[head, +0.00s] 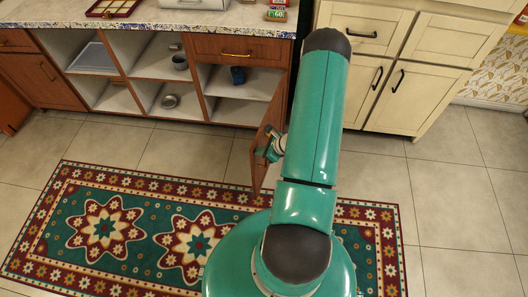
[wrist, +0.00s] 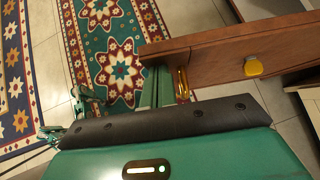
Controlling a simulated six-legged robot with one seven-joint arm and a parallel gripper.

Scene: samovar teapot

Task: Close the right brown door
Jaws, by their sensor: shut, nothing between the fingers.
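The right brown door (head: 267,130) stands wide open, swung out from the brown cabinet toward the rug. In the wrist view the door (wrist: 225,58) runs from the middle to the right edge, with a brass handle (wrist: 182,84) near its free end. My gripper (head: 268,150) is at the door's right side, near its free edge, partly hidden by my arm. In the wrist view my gripper (wrist: 162,82) is shut and empty, close beside the handle. I cannot tell whether it touches the door.
The open brown compartments (head: 130,98) hold a mug (head: 180,62), a dark blue cup (head: 237,75) and a small metal item (head: 169,101). Cream cabinets (head: 410,95) stand to the right. A patterned rug (head: 130,200) covers the floor in front, and tiles at the right are clear.

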